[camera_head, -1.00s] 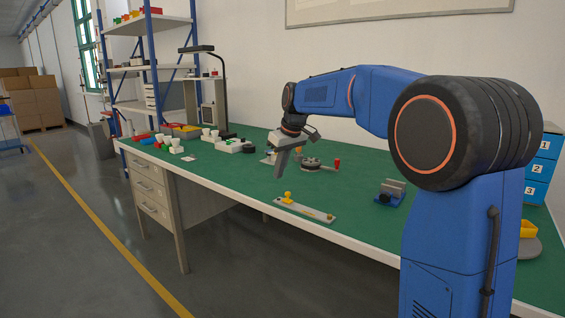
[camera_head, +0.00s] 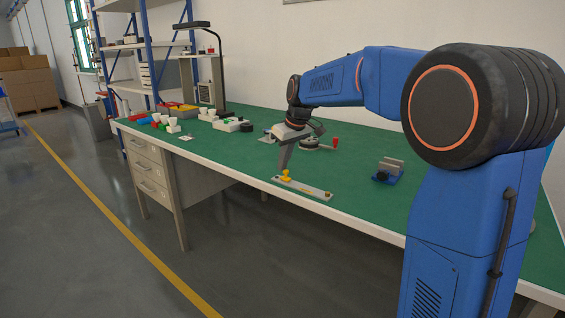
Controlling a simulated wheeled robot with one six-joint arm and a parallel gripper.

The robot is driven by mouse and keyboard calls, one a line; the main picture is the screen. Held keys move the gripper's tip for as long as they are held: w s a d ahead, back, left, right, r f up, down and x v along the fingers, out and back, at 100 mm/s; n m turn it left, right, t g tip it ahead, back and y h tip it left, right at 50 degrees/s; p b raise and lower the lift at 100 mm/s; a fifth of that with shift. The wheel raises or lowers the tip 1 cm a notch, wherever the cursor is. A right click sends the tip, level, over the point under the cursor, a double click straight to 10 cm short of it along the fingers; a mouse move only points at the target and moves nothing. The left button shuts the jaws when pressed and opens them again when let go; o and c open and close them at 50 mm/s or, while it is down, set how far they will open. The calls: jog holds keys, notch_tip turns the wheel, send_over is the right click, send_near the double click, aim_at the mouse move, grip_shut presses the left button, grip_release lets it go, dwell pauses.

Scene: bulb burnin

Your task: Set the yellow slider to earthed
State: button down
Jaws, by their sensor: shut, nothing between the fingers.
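The yellow slider (camera_head: 286,175) sits near the left end of a flat grey plate (camera_head: 312,191). The plate lies along the front edge of the green bench and has a small yellowish spot near its right end. My gripper (camera_head: 284,168) points down with its fingers shut and empty. Its tips are right at the slider, just above or behind it; I cannot tell whether they touch. Any lettering on the plate is too small to read.
On the green bench (camera_head: 232,160), a round grey device with a red knob (camera_head: 335,143) stands behind my gripper. A small blue vise (camera_head: 388,172) is to the right. White cups (camera_head: 173,122), coloured bins and a lamp (camera_head: 218,70) stand at the back left. The bench around the plate is clear.

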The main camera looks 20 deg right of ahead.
jog(key=s+d, duration=0.2)
jog(key=s, duration=0.1)
jog(key=s+d, duration=0.3)
jog(key=s, duration=0.1)
jog(key=s+d, duration=0.3)
jog(key=s, duration=0.1)
jog(key=shift+s+d, duration=0.1)
jog(key=shift+s, duration=0.05)
jog(key=w, duration=0.1)
jog(key=w+a+r, duration=0.1)
jog(key=w, duration=0.1)
jog(key=shift+w+a+r, duration=0.15)
jog(key=shift+w+a, duration=0.2)
jog(key=shift+a, duration=0.05)
jog(key=v, duration=0.9)
jog(key=shift+s+r, duration=0.15)
jog(key=shift+s, duration=0.05)
